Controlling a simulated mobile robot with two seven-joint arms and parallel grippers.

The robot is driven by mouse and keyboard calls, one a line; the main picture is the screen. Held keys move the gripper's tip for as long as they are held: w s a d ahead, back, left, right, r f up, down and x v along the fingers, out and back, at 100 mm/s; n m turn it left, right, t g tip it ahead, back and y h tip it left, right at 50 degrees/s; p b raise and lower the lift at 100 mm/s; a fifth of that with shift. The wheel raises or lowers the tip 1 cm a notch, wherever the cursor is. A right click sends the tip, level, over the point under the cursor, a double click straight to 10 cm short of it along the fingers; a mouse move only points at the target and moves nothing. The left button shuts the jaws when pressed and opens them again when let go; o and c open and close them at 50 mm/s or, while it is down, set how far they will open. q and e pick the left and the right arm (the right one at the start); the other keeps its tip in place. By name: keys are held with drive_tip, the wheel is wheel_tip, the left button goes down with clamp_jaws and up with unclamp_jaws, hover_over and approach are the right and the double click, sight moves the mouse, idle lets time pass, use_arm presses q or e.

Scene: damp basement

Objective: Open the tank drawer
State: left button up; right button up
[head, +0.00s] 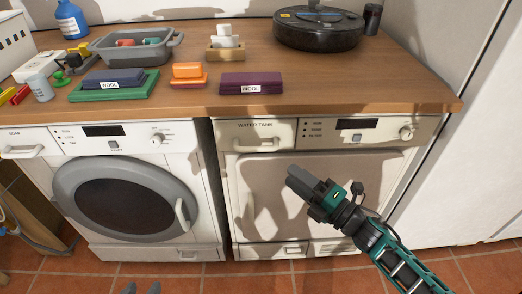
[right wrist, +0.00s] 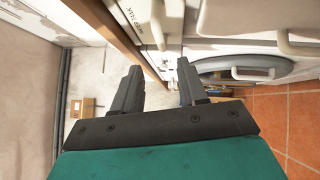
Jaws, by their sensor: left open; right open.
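The tank drawer (head: 278,130), labelled WATER TANK, is at the upper left of the right-hand white machine. Its front looks flush with the panel, and its pale handle (head: 250,144) sits below the label. In the right wrist view the handle (right wrist: 154,22) is beyond the fingertips, near the top edge. My right gripper (head: 300,180) is open and empty, in front of the machine's door, below and right of the handle in the head view. It also shows in the right wrist view (right wrist: 161,82). My left gripper (head: 141,288) is open; only its tips show at the bottom edge.
The wooden worktop (head: 340,83) overhangs just above the drawer. The left-hand washer (head: 205,215) has a round door and its own soap drawer (head: 22,142). A control panel (head: 345,124) is right of the tank drawer. The tiled floor in front is clear.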

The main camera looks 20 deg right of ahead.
approach(241, 135)
drive_tip(key=x, duration=0.3)
drive_tip(key=shift+f+b, duration=0.35)
clamp_jaws()
idle(0.4)
